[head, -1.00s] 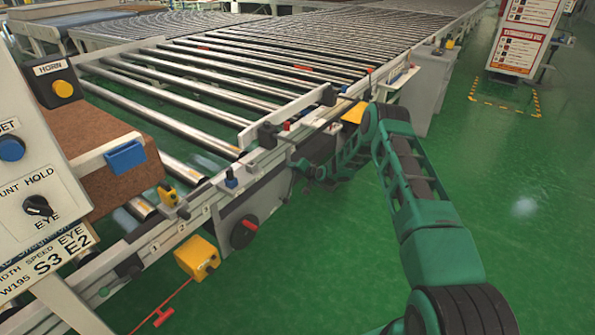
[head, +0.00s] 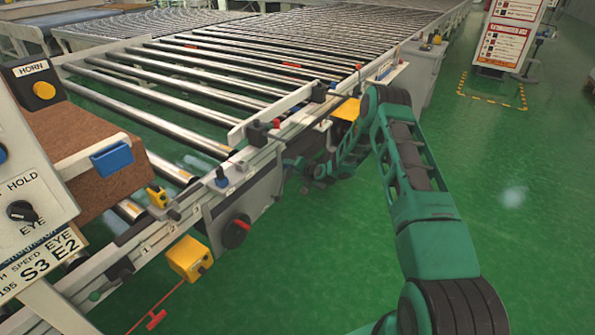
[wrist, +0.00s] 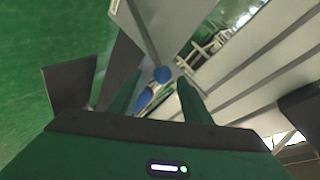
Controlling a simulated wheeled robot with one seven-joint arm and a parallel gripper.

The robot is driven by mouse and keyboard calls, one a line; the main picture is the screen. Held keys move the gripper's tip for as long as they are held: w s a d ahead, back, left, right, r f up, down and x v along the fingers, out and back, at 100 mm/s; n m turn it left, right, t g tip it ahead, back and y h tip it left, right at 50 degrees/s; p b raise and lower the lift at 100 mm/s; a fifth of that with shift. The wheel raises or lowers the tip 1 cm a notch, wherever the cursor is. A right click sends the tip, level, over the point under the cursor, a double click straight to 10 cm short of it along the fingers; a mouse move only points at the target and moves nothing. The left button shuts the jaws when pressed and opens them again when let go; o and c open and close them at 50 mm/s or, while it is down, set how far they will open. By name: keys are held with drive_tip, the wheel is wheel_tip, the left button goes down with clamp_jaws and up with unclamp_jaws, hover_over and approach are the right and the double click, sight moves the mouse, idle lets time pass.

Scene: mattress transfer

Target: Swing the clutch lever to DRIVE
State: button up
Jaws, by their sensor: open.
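A small upright lever with a blue knob (head: 221,178) stands on the conveyor's side rail. A round dial with a red handle (head: 237,230) sits on the grey side box below it. No DRIVE lettering is readable, so I cannot tell which is the clutch lever. My gripper (head: 296,166) is beside the rail, to the right of the blue knob and apart from it. In the wrist view my gripper (wrist: 160,82) is open, with a round blue knob (wrist: 161,74) showing between and beyond its fingers. A second blue part (wrist: 144,98) is partly hidden by the left finger.
The roller conveyor (head: 190,80) fills the left and back. A control panel (head: 30,190) and a brown block (head: 85,150) stand at the left. A yellow box (head: 188,258) hangs below the rail. Green floor (head: 520,230) is clear at right.

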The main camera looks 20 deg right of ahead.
drive_tip(key=shift+v, duration=2.8)
drive_tip(key=shift+d, duration=0.1)
